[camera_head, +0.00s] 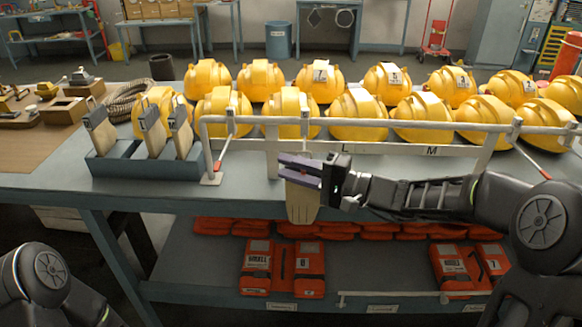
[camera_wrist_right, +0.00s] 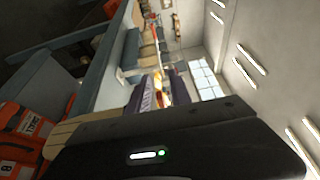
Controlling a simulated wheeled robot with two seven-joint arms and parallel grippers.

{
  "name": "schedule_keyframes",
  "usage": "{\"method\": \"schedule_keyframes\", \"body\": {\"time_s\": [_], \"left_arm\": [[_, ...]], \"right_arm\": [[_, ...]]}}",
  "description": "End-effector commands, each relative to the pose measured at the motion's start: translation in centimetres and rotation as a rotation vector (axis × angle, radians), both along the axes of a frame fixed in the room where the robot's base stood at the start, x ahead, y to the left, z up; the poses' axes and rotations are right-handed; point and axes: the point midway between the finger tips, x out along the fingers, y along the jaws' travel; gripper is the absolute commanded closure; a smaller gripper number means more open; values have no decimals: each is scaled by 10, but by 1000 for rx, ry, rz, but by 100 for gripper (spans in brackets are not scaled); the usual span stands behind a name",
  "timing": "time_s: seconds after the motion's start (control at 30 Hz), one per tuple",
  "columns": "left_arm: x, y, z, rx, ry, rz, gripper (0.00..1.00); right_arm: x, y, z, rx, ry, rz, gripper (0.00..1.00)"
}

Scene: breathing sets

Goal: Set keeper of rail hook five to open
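A light metal rail (camera_head: 365,121) with several hooks runs along the table front. Red-tipped keepers hang at a left hook (camera_head: 220,157) and toward the right end (camera_head: 525,161); no hook number five is readable. My right gripper (camera_head: 299,171) has its purple fingers pointing left, just below the rail, near a middle hook (camera_head: 305,122). In the wrist view its fingers (camera_wrist_right: 160,92) stand apart, with a gap between them. A beige flat piece (camera_head: 302,204) hangs just below and behind the gripper; its upper part is hidden. My left gripper is outside the view.
Yellow helmets (camera_head: 358,112) fill the table behind the rail. A blue rack (camera_head: 147,164) with several beige pieces stands at the left. Orange packs (camera_head: 284,268) lie on the lower shelf. The space in front of the table is clear between my arms.

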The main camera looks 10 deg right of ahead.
Motion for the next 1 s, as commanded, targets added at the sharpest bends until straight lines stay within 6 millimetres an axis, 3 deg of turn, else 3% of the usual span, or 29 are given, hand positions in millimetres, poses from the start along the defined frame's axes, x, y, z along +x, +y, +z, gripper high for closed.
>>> {"method": "schedule_keyframes", "body": {"time_s": [0.3,1.0], "left_arm": [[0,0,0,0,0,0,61],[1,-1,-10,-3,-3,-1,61]], "right_arm": [[0,0,0,0,0,0,100],[0,0,0,15,67,0,100]]}}
